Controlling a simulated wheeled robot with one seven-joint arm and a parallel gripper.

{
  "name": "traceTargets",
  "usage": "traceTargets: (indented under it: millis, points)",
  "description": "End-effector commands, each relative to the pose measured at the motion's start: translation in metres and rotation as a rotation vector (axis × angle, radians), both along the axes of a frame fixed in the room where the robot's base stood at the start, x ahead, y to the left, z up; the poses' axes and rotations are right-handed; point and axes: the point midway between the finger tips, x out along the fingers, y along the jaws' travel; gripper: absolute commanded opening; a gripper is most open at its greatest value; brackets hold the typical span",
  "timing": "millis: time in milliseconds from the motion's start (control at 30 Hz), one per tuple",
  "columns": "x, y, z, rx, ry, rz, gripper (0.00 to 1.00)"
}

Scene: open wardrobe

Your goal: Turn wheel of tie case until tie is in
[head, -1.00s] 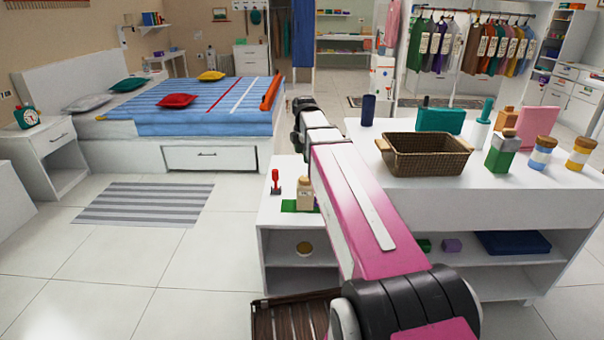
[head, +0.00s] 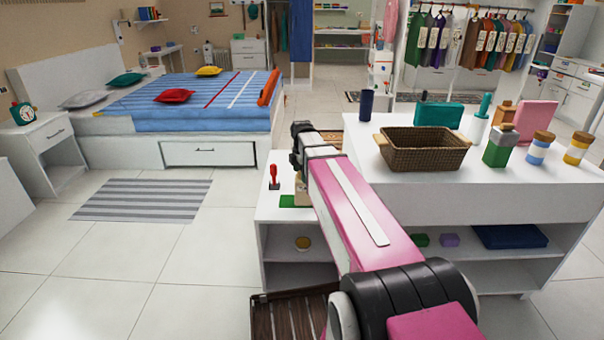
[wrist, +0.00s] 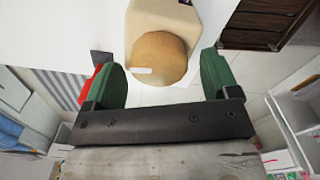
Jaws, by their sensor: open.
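In the wrist view a round wooden knob (wrist: 158,58) sits on a cream body (wrist: 180,20) with a small purple mark. It may be the wheel of the tie case, but I cannot tell for sure. My gripper (wrist: 163,80) is open, with its green-padded fingers on either side of the knob and gaps showing at both sides. No tie can be made out there.
A red upright object (head: 274,177) stands close left of the cream thing; red shows behind my left finger. A dark slatted wooden piece (head: 290,312) lies below. A wicker basket (head: 424,150) and several bottles stand on the counter at right.

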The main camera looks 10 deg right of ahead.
Motion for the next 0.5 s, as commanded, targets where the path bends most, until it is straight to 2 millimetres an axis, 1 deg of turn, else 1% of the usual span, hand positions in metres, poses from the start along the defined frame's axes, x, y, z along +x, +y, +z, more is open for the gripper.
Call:
traceTargets:
  millis: [267, 300, 367, 400, 433, 467, 500]
  points:
    - [0.0001, 0.0, -0.0016, 0.0, -0.001, 0.0, 0.81]
    - [0.0001, 0.0, -0.0015, 0.0, -0.001, 0.0, 0.78]
    - [0.0, 0.0, -0.0015, 0.0, 0.0, 0.0, 0.58]
    - [0.0001, 0.0, -0.0015, 0.0, 0.0, 0.0, 0.45]
    - [0.0, 0.0, -0.0015, 0.0, 0.0, 0.0, 0.35]
    - [0.0, 0.0, -0.0015, 0.0, 0.0, 0.0, 0.31]
    - [0.0, 0.0, -0.0015, 0.0, 0.0, 0.0, 0.31]
